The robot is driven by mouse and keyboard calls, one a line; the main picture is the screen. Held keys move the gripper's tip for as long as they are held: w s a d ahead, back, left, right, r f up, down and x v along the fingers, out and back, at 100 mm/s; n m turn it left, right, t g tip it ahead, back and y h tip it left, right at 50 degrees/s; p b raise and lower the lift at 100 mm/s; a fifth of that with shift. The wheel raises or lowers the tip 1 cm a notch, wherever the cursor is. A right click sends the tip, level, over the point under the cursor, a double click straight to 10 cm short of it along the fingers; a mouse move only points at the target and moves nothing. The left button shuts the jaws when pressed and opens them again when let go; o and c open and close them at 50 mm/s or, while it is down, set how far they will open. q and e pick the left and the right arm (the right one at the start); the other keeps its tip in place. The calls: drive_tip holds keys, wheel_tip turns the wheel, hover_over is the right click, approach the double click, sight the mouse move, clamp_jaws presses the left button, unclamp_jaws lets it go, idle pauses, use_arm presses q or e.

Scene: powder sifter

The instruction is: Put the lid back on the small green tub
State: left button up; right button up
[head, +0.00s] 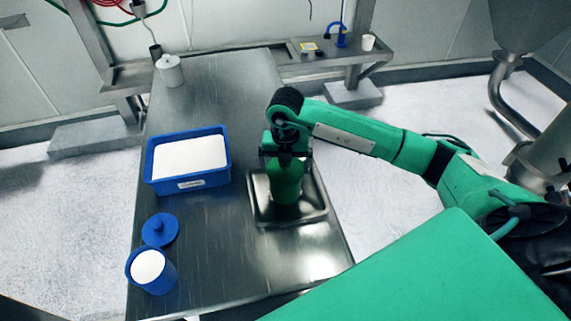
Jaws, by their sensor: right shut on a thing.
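The small green tub (286,190) stands upright in a shallow metal tray (318,212) at the right side of the steel table. My right gripper (285,158) points down directly over the tub and is shut at its top. It appears to hold the green lid, which is mostly hidden by the dark fingers. I cannot tell whether the lid touches the rim or sits a little above it. My left gripper is not in view.
A blue bin (151,172) of white powder stands left of the tray. A blue tub (160,283) with white contents and a blue lid (160,230) are at the near left. A white canister (170,72) stands at the far end. The table's near middle (220,250) is clear.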

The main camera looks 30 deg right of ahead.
idle(0.3)
drive_tip(key=o, duration=0.6)
drive_tip(key=shift+r, duration=0.15)
drive_tip(key=shift+r+p, duration=1.9)
drive_tip(key=shift+r, duration=1.5)
clamp_jaws()
